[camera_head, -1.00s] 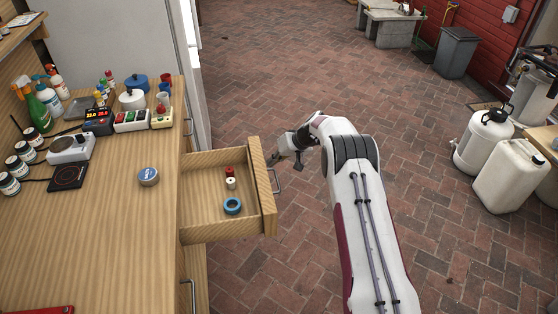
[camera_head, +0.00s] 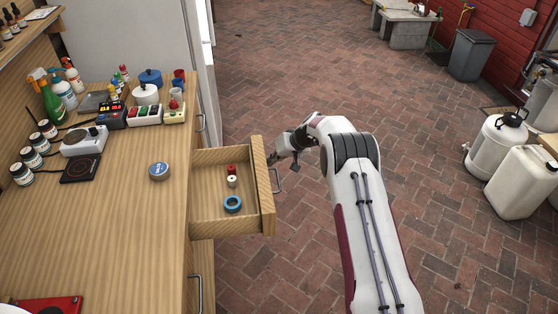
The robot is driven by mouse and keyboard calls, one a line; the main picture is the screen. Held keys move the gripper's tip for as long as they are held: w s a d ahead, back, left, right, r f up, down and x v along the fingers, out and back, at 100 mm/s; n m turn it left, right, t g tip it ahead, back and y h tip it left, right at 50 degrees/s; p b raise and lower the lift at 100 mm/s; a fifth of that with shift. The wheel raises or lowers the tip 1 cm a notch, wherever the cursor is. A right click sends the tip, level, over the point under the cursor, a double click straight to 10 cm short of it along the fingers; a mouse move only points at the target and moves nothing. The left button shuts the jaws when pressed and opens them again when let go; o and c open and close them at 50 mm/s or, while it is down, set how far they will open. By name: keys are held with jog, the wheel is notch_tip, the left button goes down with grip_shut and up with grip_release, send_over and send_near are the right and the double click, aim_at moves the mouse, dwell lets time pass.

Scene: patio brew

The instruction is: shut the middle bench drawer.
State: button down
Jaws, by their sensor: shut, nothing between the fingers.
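The middle bench drawer (camera_head: 268,200) stands open, pulled out to the right from the wooden bench. Its metal handle (camera_head: 277,181) is on the outer front. Inside lie a blue tape ring (camera_head: 233,204), a small white item (camera_head: 232,181) and a small red item (camera_head: 231,169). My gripper (camera_head: 272,158) is shut and empty, at the outer side of the drawer front near its far end, just beyond the handle. It looks close to or touching the front; contact is too small to tell.
Another handle (camera_head: 195,290) sits nearer on the bench front. White jugs (camera_head: 525,180) stand far right. Open brick floor lies between.

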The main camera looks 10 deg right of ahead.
send_over(203, 181)
jog(key=a, duration=0.1)
dwell(0.3)
jog(key=shift+a, duration=0.1)
dwell(0.4)
jog(key=shift+d, duration=0.7)
jog(key=d, duration=0.3)
jog(key=shift+d+r, duration=0.15)
jog(key=shift+r, duration=0.25)
jog(key=v, duration=0.9)
jog(key=shift+s+d, duration=0.1)
